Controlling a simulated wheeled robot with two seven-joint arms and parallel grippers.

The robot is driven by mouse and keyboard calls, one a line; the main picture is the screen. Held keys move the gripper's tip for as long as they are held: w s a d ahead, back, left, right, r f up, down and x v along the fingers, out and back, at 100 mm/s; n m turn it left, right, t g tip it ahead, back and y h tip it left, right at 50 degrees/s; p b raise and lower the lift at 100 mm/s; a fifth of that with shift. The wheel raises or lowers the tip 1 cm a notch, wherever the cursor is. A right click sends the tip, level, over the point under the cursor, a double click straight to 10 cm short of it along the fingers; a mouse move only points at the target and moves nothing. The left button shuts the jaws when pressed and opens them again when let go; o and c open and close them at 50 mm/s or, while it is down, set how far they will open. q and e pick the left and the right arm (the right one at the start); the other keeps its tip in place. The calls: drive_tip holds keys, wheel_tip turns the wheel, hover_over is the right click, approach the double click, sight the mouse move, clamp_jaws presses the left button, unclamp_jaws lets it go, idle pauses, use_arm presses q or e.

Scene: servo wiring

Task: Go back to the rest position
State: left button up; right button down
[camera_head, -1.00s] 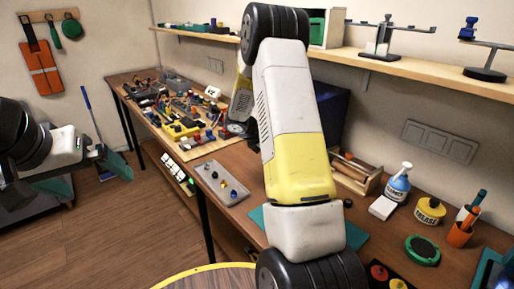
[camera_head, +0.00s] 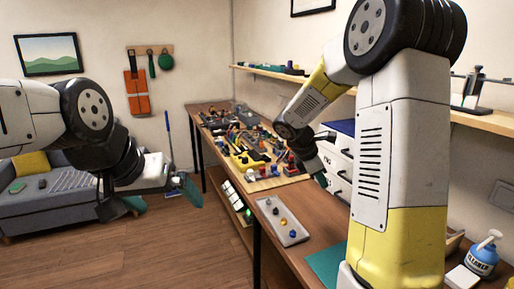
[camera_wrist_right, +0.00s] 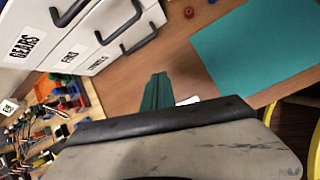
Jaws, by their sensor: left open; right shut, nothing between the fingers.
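My left gripper (camera_head: 163,197) hangs in the air at the left of the head view, over the floor and in front of the sofa. Its teal fingers are apart, with nothing between them. My right arm fills the right of the head view and bends over the workbench (camera_head: 325,236). My right gripper (camera_head: 321,180) is partly hidden behind my own arm, near the drawer unit. In the right wrist view its teal fingers (camera_wrist_right: 157,92) are together and empty, above the bare bench top.
A grey tray (camera_head: 291,237) with small coloured pieces lies near the bench's front edge. A teal mat (camera_head: 327,263) lies nearer. White labelled drawers (camera_wrist_right: 75,38) stand close to my right gripper. Clutter covers the far bench. A wall shelf (camera_head: 305,79) runs above. Open floor (camera_head: 150,255) lies at left.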

drive_tip(key=s+a+r+m+t+y, duration=0.1)
drive_tip(key=s+a+r+m+y, duration=0.1)
drive_tip(key=s+m, duration=0.3)
drive_tip(key=s+a+r+m+t+y, duration=0.1)
drive_tip(key=s+a+r+m+y, duration=0.2)
drive_tip(key=s, duration=0.8)
drive_tip(key=s+a+r+m+t+y, duration=0.1)
drive_tip(key=s+a+r+m+y, duration=0.2)
drive_tip(key=s+a+r+m, duration=0.3)
drive_tip(key=s+m, duration=0.1)
drive_tip(key=m, duration=0.2)
drive_tip(key=shift+s+t, duration=0.3)
drive_tip(key=shift+s, duration=0.1)
drive_tip(key=shift+r, duration=0.1)
